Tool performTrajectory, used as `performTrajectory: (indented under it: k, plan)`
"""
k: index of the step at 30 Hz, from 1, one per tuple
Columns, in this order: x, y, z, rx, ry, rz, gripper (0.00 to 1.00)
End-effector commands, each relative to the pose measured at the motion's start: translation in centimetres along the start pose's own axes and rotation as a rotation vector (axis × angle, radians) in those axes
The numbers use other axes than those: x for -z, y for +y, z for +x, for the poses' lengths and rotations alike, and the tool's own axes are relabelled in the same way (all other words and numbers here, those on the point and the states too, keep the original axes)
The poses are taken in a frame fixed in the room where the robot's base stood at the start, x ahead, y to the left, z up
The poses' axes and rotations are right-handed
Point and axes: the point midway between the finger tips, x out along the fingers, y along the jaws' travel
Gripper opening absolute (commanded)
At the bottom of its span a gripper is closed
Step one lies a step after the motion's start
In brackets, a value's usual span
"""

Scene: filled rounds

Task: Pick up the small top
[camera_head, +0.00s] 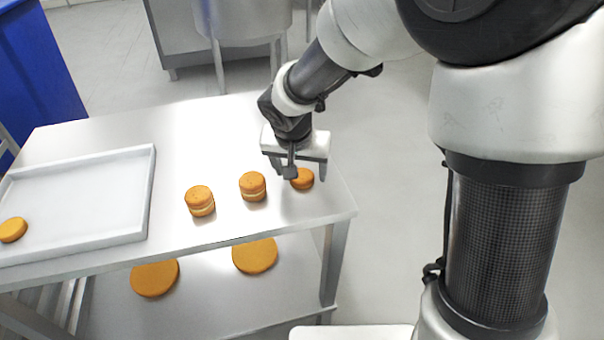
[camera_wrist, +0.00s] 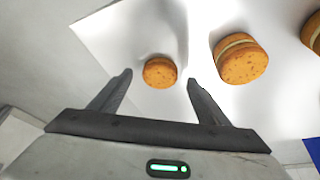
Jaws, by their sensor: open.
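The small top (camera_head: 302,180) is a single orange-brown round near the right end of the table. It also shows in the wrist view (camera_wrist: 160,72), lying flat and apart from the other rounds. My gripper (camera_head: 298,172) is above it, open and empty, pointing down. In the wrist view, the fingertips of my gripper (camera_wrist: 159,78) appear to either side of the top, with a gap on both sides. How far they are above the table I cannot tell. In the head view the gripper partly covers the top.
Two filled rounds (camera_head: 253,187) (camera_head: 200,201) stand to the left of the top. A white tray (camera_head: 150,190) at the table's left holds one flat round (camera_head: 12,230). Two larger rounds (camera_head: 255,256) (camera_head: 155,279) are on the lower shelf. The table's right edge is close to the top.

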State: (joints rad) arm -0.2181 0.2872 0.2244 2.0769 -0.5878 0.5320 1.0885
Motion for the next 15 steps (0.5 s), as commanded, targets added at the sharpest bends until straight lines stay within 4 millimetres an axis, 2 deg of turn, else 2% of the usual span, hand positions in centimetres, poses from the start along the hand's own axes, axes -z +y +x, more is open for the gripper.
performTrajectory:
  k: [1,4,11,12,15]
  plan:
    - [-0.07,0.01,0.89,-0.001,-0.001,-0.001,0.70]
    - [-0.05,0.01,1.69,-0.001,-0.001,0.000,0.70]
    - [0.04,-0.01,1.80,0.000,0.001,0.000,0.70]
    - [0.04,-0.01,1.80,0.000,0.001,0.000,0.68]
    - [0.03,-0.01,1.80,0.000,0.001,0.000,0.51]
